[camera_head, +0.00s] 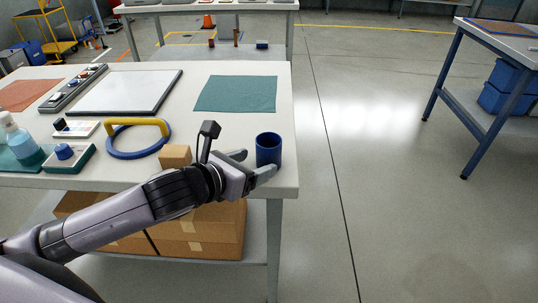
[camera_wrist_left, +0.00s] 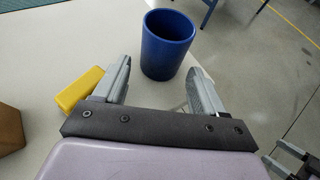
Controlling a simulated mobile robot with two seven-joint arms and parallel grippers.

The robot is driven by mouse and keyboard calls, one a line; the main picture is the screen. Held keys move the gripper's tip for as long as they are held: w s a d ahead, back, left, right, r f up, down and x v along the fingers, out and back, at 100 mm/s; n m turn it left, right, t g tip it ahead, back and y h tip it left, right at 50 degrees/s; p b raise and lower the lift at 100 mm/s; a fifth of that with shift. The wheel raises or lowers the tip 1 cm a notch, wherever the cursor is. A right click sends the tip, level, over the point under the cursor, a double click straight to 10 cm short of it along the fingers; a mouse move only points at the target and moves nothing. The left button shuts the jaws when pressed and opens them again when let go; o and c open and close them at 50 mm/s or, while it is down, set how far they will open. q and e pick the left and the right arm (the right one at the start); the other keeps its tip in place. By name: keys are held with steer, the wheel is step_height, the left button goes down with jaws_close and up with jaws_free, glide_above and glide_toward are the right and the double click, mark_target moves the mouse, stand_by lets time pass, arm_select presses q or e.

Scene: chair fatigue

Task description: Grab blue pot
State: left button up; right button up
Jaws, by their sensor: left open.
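The blue pot (camera_head: 268,150) is a plain open cylinder standing upright near the right end of the white table (camera_head: 235,157). My left gripper (camera_head: 256,165) is open, low over the table, with its fingers pointing at the pot. In the left wrist view the pot (camera_wrist_left: 168,45) stands just beyond and between the two spread fingertips (camera_wrist_left: 160,72). I cannot tell whether either finger touches it.
A wooden block (camera_head: 175,156) and a blue ring with a yellow handle (camera_head: 139,153) lie left of the pot. A green cloth (camera_head: 236,93) and a white board (camera_head: 125,92) lie behind. The table's right edge is close to the pot. Cardboard boxes (camera_head: 215,230) sit below.

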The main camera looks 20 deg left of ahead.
mark_target(262, 160)
arm_select(q)
steer(key=shift+x, duration=1.95)
steer(key=shift+d, duration=0.1)
steer(key=c, duration=0.8)
steer(key=shift+c, duration=0.2)
steer(key=shift+r, duration=0.1)
